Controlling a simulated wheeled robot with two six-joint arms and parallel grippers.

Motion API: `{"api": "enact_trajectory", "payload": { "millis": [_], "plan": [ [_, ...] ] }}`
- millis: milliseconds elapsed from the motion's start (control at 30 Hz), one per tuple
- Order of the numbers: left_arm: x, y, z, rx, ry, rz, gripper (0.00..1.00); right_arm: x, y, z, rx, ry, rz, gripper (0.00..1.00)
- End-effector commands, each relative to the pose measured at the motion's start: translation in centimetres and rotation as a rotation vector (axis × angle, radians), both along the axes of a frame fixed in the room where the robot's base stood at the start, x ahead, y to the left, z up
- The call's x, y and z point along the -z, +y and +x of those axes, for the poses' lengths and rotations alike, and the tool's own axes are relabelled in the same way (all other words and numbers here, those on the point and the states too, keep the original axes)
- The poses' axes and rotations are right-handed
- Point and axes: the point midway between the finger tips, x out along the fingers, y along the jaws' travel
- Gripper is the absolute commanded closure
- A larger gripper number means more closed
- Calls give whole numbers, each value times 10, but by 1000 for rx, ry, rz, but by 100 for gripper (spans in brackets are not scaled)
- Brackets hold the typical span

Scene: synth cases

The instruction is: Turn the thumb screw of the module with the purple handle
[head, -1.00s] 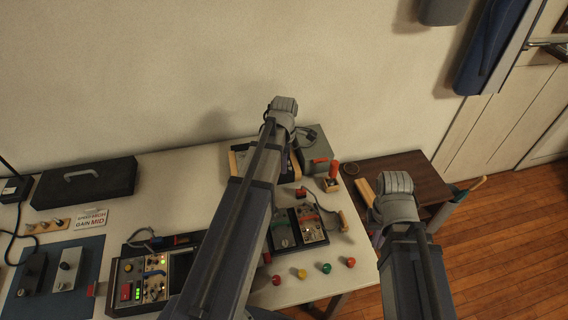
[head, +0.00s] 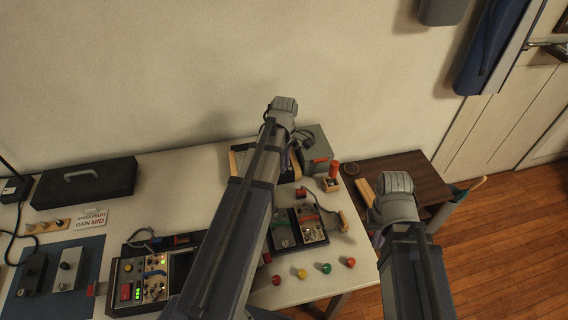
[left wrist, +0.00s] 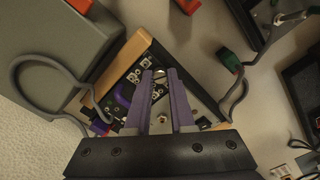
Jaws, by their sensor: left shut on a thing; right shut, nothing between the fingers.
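The module with the purple handle has wooden side strips (left wrist: 121,67) and a dark panel with silver connectors. It lies under my left gripper in the left wrist view, and its wooden edge (head: 235,162) shows beside my left arm in the head view. Its purple handle (left wrist: 124,94) is left of the fingers. My left gripper (left wrist: 160,74) has purple fingers, close together, shut on the thumb screw, which they mostly hide. In the head view the left gripper (head: 284,160) is largely behind my arm. My right gripper (head: 378,239) is shut and empty, mostly hidden, right of the table.
A grey cable (left wrist: 55,72) curves near the handle. Other modules (head: 311,226) and coloured knobs (head: 326,268) are in front. A brown side table (head: 412,178) stands right.

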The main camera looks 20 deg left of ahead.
Motion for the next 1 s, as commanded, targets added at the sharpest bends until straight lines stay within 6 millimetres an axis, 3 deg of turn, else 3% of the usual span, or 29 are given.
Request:
{"api": "enact_trajectory", "payload": {
  "millis": [1000],
  "plan": [
    [0,0,0,966,0,-1,100,0,0,0,0,0,0,100]
  ]
}}
